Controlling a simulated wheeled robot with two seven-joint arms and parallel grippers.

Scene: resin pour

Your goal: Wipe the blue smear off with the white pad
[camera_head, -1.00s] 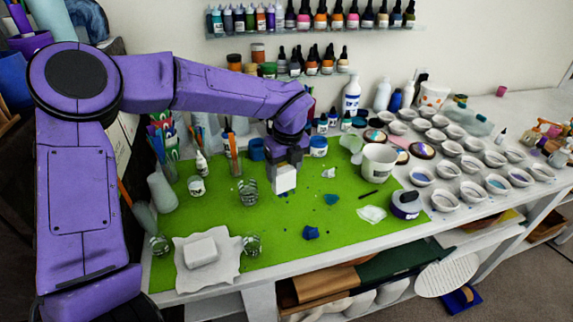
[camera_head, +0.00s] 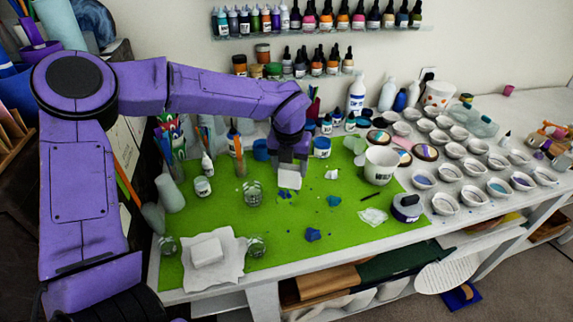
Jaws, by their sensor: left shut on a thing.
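My left gripper (camera_head: 290,161) reaches down over the green mat (camera_head: 350,228) and is shut on the white pad (camera_head: 289,179). The pad is small and blocky. Dark blue marks of the smear (camera_head: 285,194) show on the mat just in front of the pad's lower edge. The pad may hide more of it, and I cannot tell whether the pad touches the mat. A blue-teal patch (camera_head: 334,200) lies to the right, and a crumpled dark blue piece (camera_head: 312,234) lies nearer the front. My right gripper is out of view.
A clear glass (camera_head: 253,194) stands left of the pad, and a white cup (camera_head: 380,165) stands to the right. A white block (camera_head: 207,251) rests on crumpled paper at front left. Several small bowls fill the right side. The mat's front middle is mostly clear.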

